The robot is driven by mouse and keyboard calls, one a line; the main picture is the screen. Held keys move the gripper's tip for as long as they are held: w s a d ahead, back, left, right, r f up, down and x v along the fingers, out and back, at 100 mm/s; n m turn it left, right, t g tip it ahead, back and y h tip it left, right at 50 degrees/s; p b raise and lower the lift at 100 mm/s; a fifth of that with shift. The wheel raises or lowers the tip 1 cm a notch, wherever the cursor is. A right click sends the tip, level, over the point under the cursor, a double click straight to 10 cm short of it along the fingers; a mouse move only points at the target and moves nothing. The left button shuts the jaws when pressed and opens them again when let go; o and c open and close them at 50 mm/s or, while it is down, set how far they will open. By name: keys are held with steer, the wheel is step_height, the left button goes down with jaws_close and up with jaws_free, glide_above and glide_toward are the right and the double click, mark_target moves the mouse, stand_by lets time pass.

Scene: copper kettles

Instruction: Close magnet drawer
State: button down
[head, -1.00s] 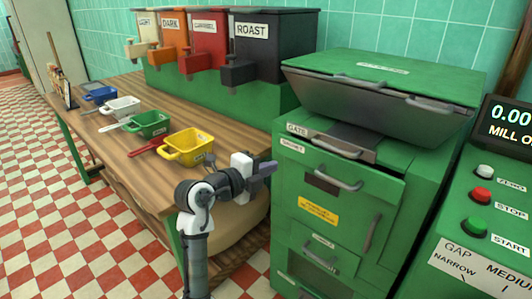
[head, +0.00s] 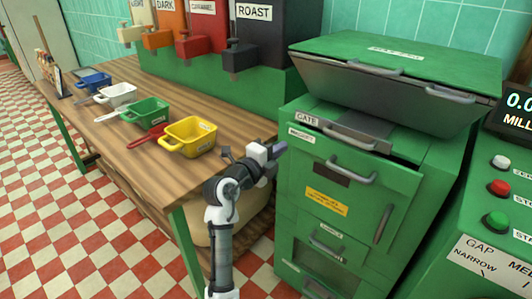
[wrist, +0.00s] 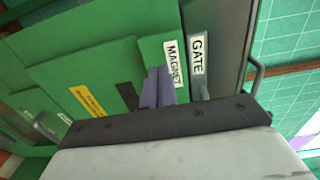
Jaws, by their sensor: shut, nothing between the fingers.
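The magnet drawer (head: 312,142) is a green panel near the top of the green mill cabinet, with a white MAGNET label and a grey bar handle (head: 350,173). Its front seems to stand slightly proud of the cabinet; how far is hard to tell. My gripper (head: 281,149) is shut and empty, just left of the drawer's upper left corner. In the wrist view its purple-grey fingertips (wrist: 158,88) overlap the green front beside the MAGNET label (wrist: 173,63). I cannot tell whether they touch it. The drawer handle is not clear in the wrist view.
The GATE panel (head: 345,132) and a large lidded green hopper (head: 395,75) sit above the drawer. A wooden table (head: 120,150) with coloured scoops, including a yellow one (head: 190,137), stands to the left. A control panel (head: 490,220) stands at the right.

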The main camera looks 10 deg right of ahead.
mark_target(295, 138)
steer(key=p+x, duration=0.1)
steer(key=x, duration=0.3)
steer(key=shift+w, duration=0.1)
steer(key=b+x, duration=0.2)
steer(key=x, duration=0.1)
steer(key=shift+d+f+b, duration=0.15)
steer(key=shift+f+b, duration=0.1)
steer(key=shift+b, duration=0.1)
steer(key=shift+w+d, duration=0.25)
steer(key=shift+r, duration=0.45)
steer(key=shift+s+f+b, duration=0.1)
steer(key=shift+b, duration=0.25)
